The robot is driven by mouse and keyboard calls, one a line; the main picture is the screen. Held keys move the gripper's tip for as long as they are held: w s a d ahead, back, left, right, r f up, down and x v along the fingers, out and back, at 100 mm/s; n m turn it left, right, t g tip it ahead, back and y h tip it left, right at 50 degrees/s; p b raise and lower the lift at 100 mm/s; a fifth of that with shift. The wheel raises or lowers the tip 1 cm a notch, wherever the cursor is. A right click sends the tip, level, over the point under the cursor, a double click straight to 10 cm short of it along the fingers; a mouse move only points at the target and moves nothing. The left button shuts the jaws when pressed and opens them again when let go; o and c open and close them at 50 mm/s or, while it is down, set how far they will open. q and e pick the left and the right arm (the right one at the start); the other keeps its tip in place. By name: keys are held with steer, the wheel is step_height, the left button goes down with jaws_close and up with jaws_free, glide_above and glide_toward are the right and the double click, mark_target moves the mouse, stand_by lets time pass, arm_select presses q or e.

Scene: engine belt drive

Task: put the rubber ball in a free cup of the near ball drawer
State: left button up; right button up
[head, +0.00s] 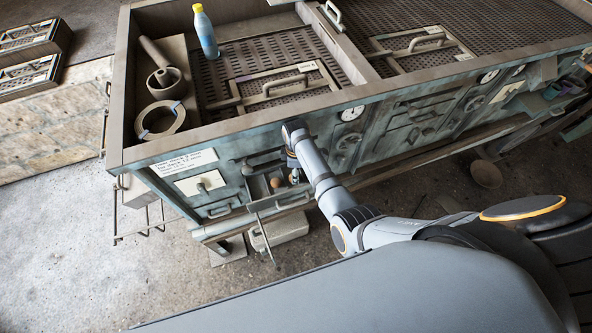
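A small open drawer (262,203) stands out from the front of the teal machine, low and left of centre. A brownish ball (276,182) shows at this drawer. The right gripper (292,161) points down over the drawer's right side, mostly hidden and too small to read. Free cups cannot be made out. My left gripper is out of view.
The machine's top tray holds a blue bottle with a yellow cap (205,32), a ring (160,119), a ladle-like part (163,76) and handled grates (285,87). A thin rod (263,238) hangs below the drawer. A pale box (280,231) is underneath.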

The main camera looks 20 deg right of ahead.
step_height(320, 180, up, 6)
steer(key=p, duration=0.2)
steer(key=shift+r+p, duration=0.2)
steer(key=shift+p, duration=0.2)
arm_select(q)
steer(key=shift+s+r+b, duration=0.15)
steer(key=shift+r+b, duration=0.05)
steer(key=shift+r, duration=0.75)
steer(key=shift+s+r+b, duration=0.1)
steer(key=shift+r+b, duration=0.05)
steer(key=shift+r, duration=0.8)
arm_select(e)
steer(key=shift+r, duration=1.05)
steer(key=shift+s+d, duration=0.1)
steer(key=shift+s, duration=0.05)
